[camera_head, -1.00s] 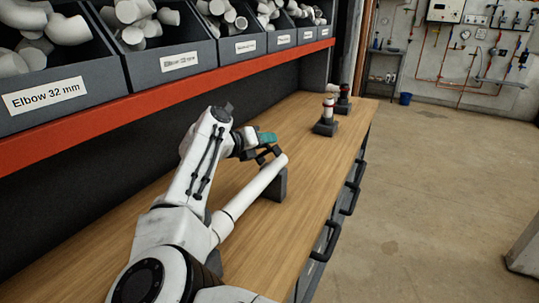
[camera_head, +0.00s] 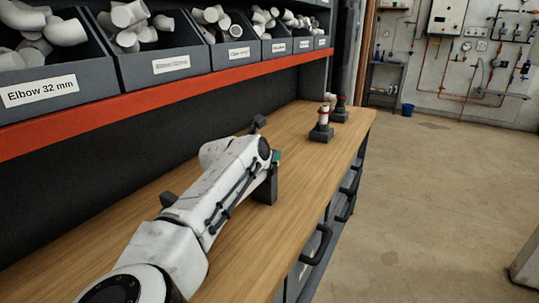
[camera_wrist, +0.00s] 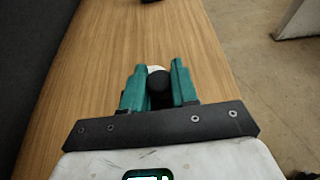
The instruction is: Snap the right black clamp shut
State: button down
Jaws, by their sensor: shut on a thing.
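The right black clamp (camera_head: 265,190) stands on the wooden bench, its dark base visible below my arm. My gripper (camera_head: 276,157) is at its top, mostly hidden behind my arm. In the wrist view my teal fingers (camera_wrist: 159,66) are shut on a rounded black part of the clamp (camera_wrist: 160,90). A bit of white pipe (camera_wrist: 154,69) shows just beyond it. My arm hides most of the pipe in the head view. A dark piece (camera_head: 168,199) shows left of my arm, perhaps the other clamp. I cannot tell whether the right clamp is latched.
The wooden bench (camera_head: 120,222) runs away from me. Two valve-like fittings on dark stands (camera_head: 321,134) are at its far end. Grey bins of white elbows (camera_head: 95,62) stand on a red-edged shelf above. Bench handles (camera_head: 318,245) stick out on the right, with open floor beyond.

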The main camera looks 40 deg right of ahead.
jog(key=shift+f, duration=0.15)
dwell(0.3)
jog(key=c, duration=0.9)
grip_release()
jog(key=b+v, duration=0.1)
jog(key=v, duration=0.9)
jog(key=shift+s+a, duration=0.2)
jog(key=shift+a, duration=0.1)
